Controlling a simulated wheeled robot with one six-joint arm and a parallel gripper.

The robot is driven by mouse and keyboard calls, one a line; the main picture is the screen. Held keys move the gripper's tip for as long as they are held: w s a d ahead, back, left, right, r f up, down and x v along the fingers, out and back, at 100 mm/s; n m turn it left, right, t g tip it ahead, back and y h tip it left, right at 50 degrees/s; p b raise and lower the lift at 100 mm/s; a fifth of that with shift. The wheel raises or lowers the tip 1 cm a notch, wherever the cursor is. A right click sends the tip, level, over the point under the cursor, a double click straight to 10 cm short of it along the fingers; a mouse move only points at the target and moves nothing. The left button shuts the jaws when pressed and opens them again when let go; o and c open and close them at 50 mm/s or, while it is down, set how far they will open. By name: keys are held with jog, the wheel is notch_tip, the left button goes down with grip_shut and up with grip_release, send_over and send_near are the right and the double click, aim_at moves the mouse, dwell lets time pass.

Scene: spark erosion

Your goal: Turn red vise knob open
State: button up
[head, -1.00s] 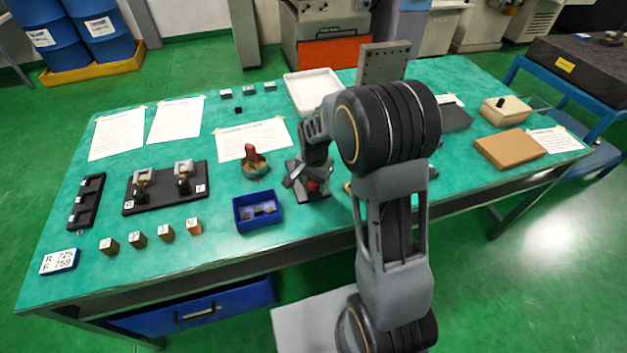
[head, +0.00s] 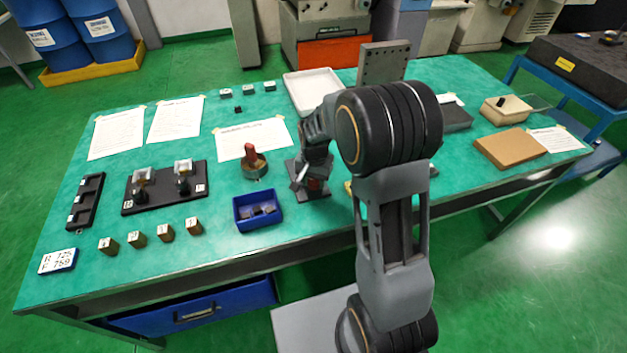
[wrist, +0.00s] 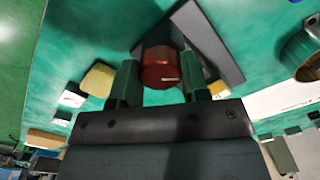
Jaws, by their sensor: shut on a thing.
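The red vise knob (wrist: 161,68) sits between the two fingers of my gripper (wrist: 160,80) in the wrist view, and the fingers are shut on it. The dark grey vise (wrist: 205,42) lies behind the knob, turned at an angle. In the head view my gripper (head: 306,176) is at the vise (head: 293,165) right of the blue bin. The knob shows there only as a small red patch (head: 314,184), mostly hidden by my wrist.
A blue bin (head: 243,222) with small parts stands just left of the vise. A round holder with a red-brown piece (head: 254,162) stands behind the bin. A white tray (head: 312,90) and a grey plate with holes (head: 383,62) are farther back.

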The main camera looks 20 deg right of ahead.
aim_at(315, 180)
jog(key=n, duration=0.7)
jog(key=shift+b, duration=0.4)
jog(key=n, duration=0.6)
jog(key=shift+n, duration=0.4)
jog(key=n, duration=0.6)
jog(key=shift+d+b, duration=0.1)
jog(key=shift+b, duration=0.3)
jog(key=n, duration=0.6)
jog(key=shift+w+n, duration=0.1)
jog(key=shift+n, duration=0.2)
jog(key=o, duration=0.9)
jog(key=shift+o, duration=0.2)
jog(key=shift+r, duration=0.15)
notch_tip(315, 180, up, 14)
jog(key=shift+f, duration=0.2)
